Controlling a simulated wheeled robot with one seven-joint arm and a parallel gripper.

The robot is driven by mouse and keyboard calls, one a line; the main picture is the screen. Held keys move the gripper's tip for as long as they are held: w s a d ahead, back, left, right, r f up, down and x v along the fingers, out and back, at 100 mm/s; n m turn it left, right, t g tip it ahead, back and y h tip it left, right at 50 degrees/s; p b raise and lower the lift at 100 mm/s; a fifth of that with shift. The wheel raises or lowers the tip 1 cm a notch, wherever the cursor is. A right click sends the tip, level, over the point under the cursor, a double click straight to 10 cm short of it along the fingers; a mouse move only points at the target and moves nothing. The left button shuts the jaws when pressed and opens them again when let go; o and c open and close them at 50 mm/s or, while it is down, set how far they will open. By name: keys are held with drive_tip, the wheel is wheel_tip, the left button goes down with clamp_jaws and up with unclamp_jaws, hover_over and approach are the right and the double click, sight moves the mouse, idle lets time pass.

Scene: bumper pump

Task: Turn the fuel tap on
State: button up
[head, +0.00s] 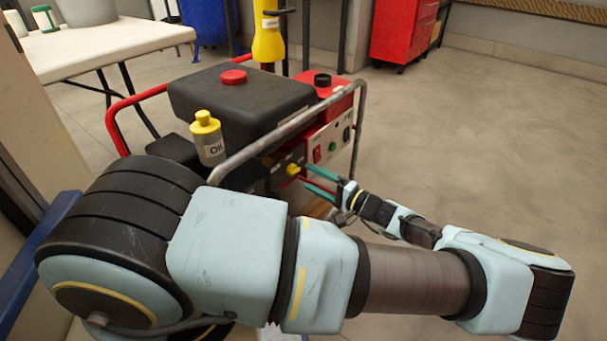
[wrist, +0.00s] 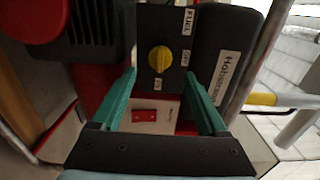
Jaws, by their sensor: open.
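The fuel tap is a round yellow knob (wrist: 160,59) on a dark panel, beside a FUEL label (wrist: 190,20) and an OFF label (wrist: 186,57). A small label just below it is too blurred to read. The knob also shows in the head view (head: 293,170) on the generator's side. My gripper (wrist: 160,75) is open and empty, with its green fingers pointing at the panel on either side of the knob's line. In the head view my gripper (head: 306,175) is just right of the knob. I cannot tell whether a finger touches it. The knob's exact setting is unclear.
The generator has a black tank (head: 240,100) and a grey tube frame (head: 290,130) passing close above the panel. A yellow-capped oil bottle (head: 208,140) stands on its near side. A red switch (wrist: 144,115) is below the knob. The floor to the right is clear.

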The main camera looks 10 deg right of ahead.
drive_tip(key=v, duration=0.6)
drive_tip(key=shift+d, duration=0.1)
idle(0.3)
